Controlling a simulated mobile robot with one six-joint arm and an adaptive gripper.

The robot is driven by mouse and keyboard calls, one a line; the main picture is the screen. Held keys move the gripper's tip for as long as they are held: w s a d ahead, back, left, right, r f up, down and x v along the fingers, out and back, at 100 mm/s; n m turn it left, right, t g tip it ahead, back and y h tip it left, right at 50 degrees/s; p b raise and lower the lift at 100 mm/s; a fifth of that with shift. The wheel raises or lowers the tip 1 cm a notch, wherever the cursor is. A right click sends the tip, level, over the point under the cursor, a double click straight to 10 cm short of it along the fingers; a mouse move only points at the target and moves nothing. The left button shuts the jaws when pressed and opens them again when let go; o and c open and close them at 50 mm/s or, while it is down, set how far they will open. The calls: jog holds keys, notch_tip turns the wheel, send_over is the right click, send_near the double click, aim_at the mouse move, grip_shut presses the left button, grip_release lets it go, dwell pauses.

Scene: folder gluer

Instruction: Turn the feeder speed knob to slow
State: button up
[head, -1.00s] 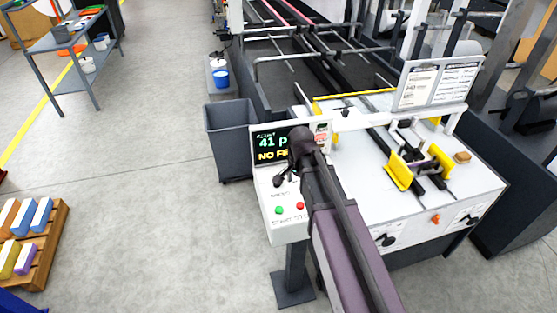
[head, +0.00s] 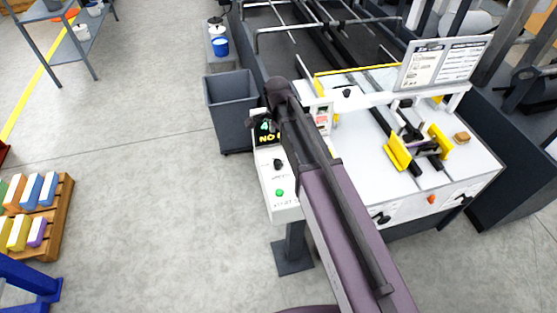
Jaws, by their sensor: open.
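A small control panel (head: 283,205) stands on a post at the left of the white feeder table (head: 350,150). It carries a black knob (head: 278,164) above a green button (head: 280,192). The table's front face has another dark knob (head: 383,219) on a white dial plate and a further one (head: 467,199) to its right. I cannot read which label names feeder speed, nor their settings. My arm crosses in front of the panel's right side and partly covers its display (head: 266,138).
A grey bin (head: 231,105) stands left of the panel. Yellow guides (head: 398,153) and an orange button (head: 431,199) are on the table. A pallet with coloured blocks (head: 42,215) lies at the left. The floor between is clear.

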aim_at(277, 162)
jog(key=shift+f, duration=0.25)
notch_tip(277, 162, down, 13)
jog(key=b, duration=1.3)
jog(key=shift+f+b, duration=0.15)
jog(key=shift+b, duration=0.2)
grip_shut()
